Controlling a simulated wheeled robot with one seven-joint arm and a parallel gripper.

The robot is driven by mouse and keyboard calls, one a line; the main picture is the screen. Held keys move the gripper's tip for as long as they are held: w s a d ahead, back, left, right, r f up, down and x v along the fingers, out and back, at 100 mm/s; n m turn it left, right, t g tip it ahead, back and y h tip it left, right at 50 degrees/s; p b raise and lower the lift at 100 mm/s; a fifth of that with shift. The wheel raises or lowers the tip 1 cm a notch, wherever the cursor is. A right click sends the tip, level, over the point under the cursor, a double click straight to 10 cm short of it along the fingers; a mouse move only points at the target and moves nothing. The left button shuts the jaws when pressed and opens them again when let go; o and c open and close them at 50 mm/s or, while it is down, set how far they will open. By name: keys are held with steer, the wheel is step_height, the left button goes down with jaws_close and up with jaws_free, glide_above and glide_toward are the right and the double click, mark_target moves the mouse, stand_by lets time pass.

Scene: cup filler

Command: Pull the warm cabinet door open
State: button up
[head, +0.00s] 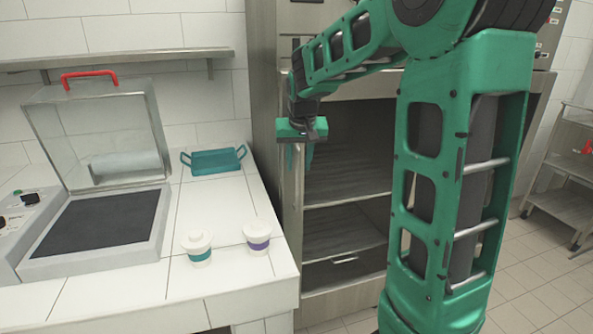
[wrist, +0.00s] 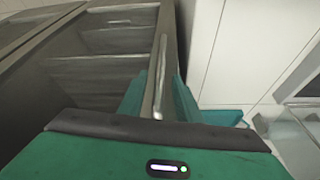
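The warm cabinet (head: 345,188) shows its shelves in the middle of the head view, partly behind my arm. Its shelves also show at the left of the wrist view (wrist: 115,45). I cannot tell whether the door is closed or slightly ajar. A vertical metal handle (head: 299,192) runs along the cabinet's left front edge; it also shows in the wrist view (wrist: 159,62). My gripper (head: 299,157) is at the upper part of this handle. In the wrist view, its teal fingers (wrist: 158,98) stand on either side of the bar, with a dark gap at the right finger.
A white counter (head: 130,285) stands left of the cabinet, holding two lidded cups (head: 197,246) (head: 257,236), a teal tray (head: 213,161) and a machine with a raised clear lid (head: 100,130). A shelf cart (head: 568,165) stands far right. Tiled floor (head: 525,265) is clear at right.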

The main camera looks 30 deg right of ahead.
steer(key=shift+x, duration=1.45)
jaws_close()
steer(key=shift+d, duration=0.1)
steer(key=shift+s, duration=0.15)
